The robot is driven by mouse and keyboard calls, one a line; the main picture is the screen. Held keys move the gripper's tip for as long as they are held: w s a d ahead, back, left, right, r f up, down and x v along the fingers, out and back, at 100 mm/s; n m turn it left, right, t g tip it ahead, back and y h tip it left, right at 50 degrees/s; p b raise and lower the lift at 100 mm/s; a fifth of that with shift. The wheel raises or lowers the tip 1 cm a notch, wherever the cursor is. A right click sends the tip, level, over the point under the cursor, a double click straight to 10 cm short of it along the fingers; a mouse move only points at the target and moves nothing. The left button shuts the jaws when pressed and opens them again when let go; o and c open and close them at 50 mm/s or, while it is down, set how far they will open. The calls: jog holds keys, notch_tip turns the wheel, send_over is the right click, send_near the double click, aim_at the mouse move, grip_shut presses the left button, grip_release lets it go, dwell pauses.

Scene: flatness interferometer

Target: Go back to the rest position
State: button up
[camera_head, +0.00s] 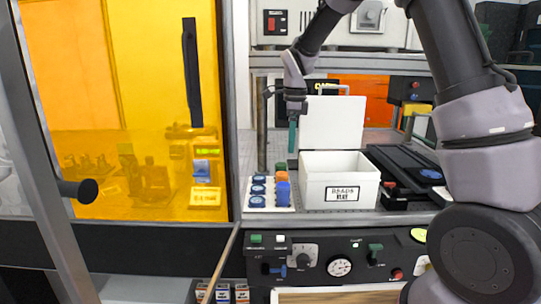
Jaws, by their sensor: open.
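My gripper (293,120) hangs pointing down at the left edge of the upright white lid, above the bench. Teal-green fingers show at its tip, and I see nothing held in it. My arm reaches in from the right side of the picture, arching up and over to the gripper. The open white box (340,185) with a printed label stands below and to the right of the gripper. Its white lid (335,125) stands upright behind it.
A white rack (268,205) holds blue, green and orange pieces left of the box. An amber panel (110,110) fills the left side. A control panel (335,262) with knobs and a gauge is below the bench. A dark device (405,175) sits right of the box.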

jog(key=s+d+r+n+t+y, duration=0.1)
jog(key=s+d+r+n, duration=0.25)
jog(key=d+r, duration=0.35)
jog(key=s+d+r+n+t, duration=0.2)
jog(key=s+d+r+n, duration=0.1)
jog(key=s, duration=0.4)
jog(key=s+d+r+n+t, duration=0.2)
jog(key=s+d+r+n, duration=0.1)
jog(key=s, duration=0.4)
jog(key=s+d+r+n+t, duration=0.1)
jog(key=s+d+r+n, duration=0.1)
jog(key=s+d+n, duration=0.3)
jog(key=s, duration=0.3)
jog(key=shift+d+r+t+y, duration=0.15)
jog(key=shift+r+t+y, duration=0.15)
jog(key=shift+r+t, duration=0.1)
